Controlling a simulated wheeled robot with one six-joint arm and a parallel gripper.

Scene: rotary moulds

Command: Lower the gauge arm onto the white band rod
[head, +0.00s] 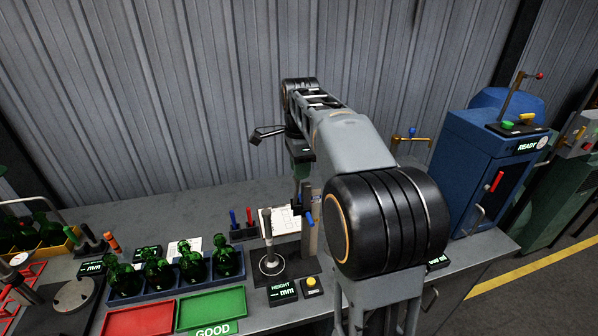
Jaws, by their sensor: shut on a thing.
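The height gauge stands on the bench, with a dark base (293,262) and a grey upright column (310,235). Blue handle parts (309,218) show at the column, where the gauge arm is mostly hidden. My gripper (298,190) points down beside the column top, up and right of the rod. It appears shut on the gauge arm's handle, but the fingers are small and partly hidden.
A HEIGHT display (282,291) and yellow button (311,284) are in front. Green bottles (192,262) and red (138,319) and green (211,307) trays lie left. A blue cabinet (480,175) stands right.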

